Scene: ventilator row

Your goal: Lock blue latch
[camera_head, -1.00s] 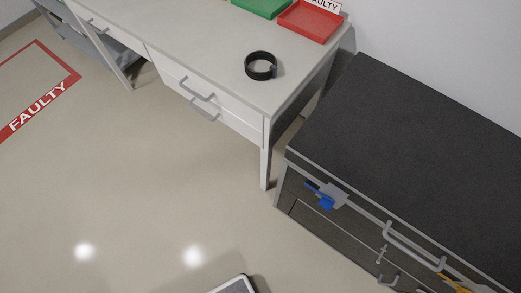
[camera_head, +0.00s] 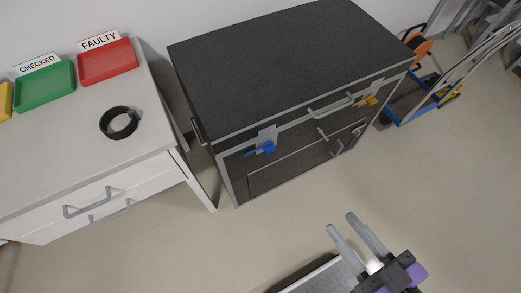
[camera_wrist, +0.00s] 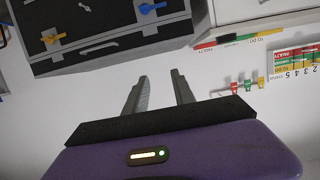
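The blue latch (camera_head: 266,148) is on the upper left front of the dark cabinet (camera_head: 290,60), on a grey plate. Its handle points left in the head view. It also shows in the wrist view (camera_wrist: 150,8), near the top, where the cabinet appears upside down. My gripper (camera_head: 342,221) is in front of the cabinet, apart from it, over the floor. In the wrist view my gripper (camera_wrist: 162,80) has its two fingers spread with nothing between them. Whether the latch is locked I cannot tell.
A yellow latch (camera_head: 370,99) and grey handles (camera_head: 330,108) are on the same cabinet front. A blue trolley (camera_head: 410,105) stands right.

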